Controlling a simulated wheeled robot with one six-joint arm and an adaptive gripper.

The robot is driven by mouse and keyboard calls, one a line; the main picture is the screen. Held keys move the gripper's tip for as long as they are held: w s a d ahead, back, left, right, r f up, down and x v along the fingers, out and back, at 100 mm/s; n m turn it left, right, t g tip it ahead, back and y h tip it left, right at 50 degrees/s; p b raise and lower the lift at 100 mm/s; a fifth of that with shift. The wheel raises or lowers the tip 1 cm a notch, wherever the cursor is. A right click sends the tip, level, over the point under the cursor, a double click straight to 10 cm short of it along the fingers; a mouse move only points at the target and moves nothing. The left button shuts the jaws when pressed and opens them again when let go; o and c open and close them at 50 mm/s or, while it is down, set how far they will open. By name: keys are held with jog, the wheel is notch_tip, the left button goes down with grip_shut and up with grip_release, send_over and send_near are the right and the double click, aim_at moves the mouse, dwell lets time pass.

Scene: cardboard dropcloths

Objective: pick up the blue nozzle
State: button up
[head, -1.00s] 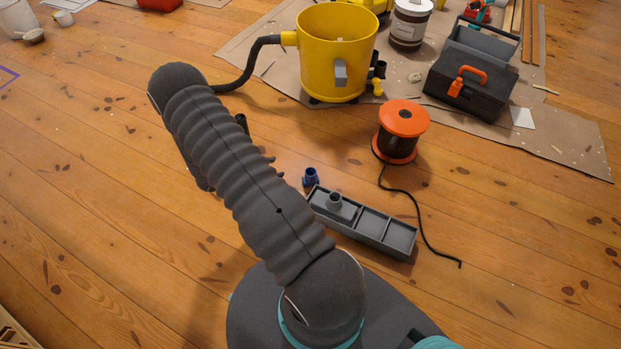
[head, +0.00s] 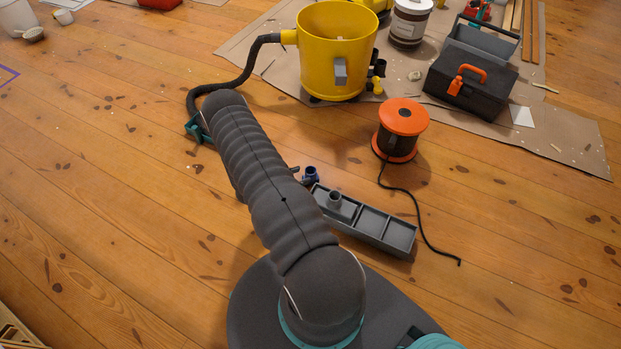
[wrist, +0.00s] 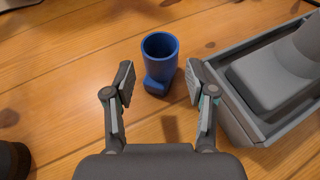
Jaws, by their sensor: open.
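The blue nozzle (wrist: 160,62) stands on the wooden floor in the wrist view, its round open mouth facing up. My gripper (wrist: 158,84) is open, with one finger to the left of the nozzle and the other to its right. The fingers appear apart from it, and the nozzle's base lies around the level of the fingertips in the picture. In the head view the nozzle (head: 311,175) shows just left of the grey tray, and my arm hides most of the gripper.
A grey compartment tray (head: 398,243) holding a grey fitting (head: 334,199) lies close to the right of the nozzle. An orange-and-black cable reel (head: 402,125) stands farther back with its cord on the floor. A yellow bucket vacuum (head: 318,60) with a black hose stands behind.

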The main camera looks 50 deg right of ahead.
aim_at(311, 172)
jog(key=shift+r+x, duration=0.15)
jog(key=shift+x, duration=1.2)
jog(key=shift+r+x, duration=0.15)
jog(key=shift+x, duration=1.25)
jog(key=c, duration=1)
